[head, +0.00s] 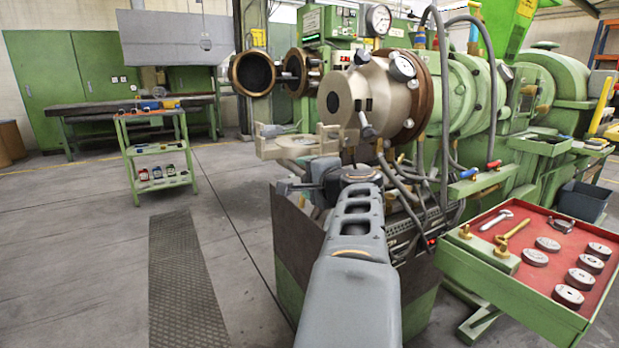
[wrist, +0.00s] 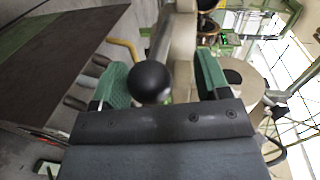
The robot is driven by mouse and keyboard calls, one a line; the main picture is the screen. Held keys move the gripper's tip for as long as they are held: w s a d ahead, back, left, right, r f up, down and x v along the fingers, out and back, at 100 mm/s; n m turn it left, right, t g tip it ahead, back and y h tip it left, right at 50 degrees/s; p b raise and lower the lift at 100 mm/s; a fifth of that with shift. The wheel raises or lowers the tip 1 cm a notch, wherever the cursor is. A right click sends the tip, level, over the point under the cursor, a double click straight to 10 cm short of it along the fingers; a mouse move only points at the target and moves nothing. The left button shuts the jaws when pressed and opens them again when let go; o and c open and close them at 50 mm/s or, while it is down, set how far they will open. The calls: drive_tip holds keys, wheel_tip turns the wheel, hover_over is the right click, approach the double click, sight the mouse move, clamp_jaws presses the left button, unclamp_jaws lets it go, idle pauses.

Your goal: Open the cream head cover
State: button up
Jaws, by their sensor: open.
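The cream head cover (head: 300,146) appears in the head view as a flat, bracket-like piece with upright ends, low and left of the round cream extruder head (head: 338,95). In the wrist view, a cream bar (wrist: 181,55) runs between my fingers, with a black ball knob (wrist: 150,82) in front of it. My gripper (wrist: 163,78) is open, its green finger pads on either side of the knob and bar. I cannot tell whether either pad touches. In the head view, my wrist and arm hide much of the gripper.
A dark-sided box (head: 300,245) stands below the head. Grey hoses (head: 432,165) hang to its right. A red tool tray (head: 560,240) juts out at lower right. A green cart (head: 158,150) stands at left, with clear floor in front.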

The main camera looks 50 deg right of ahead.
drive_tip(key=p+v, duration=0.2)
drive_tip(key=v, duration=1.1)
drive_tip(key=shift+s+a+p, duration=0.2)
drive_tip(key=shift+s+p, duration=0.15)
drive_tip(key=shift+r, duration=0.15)
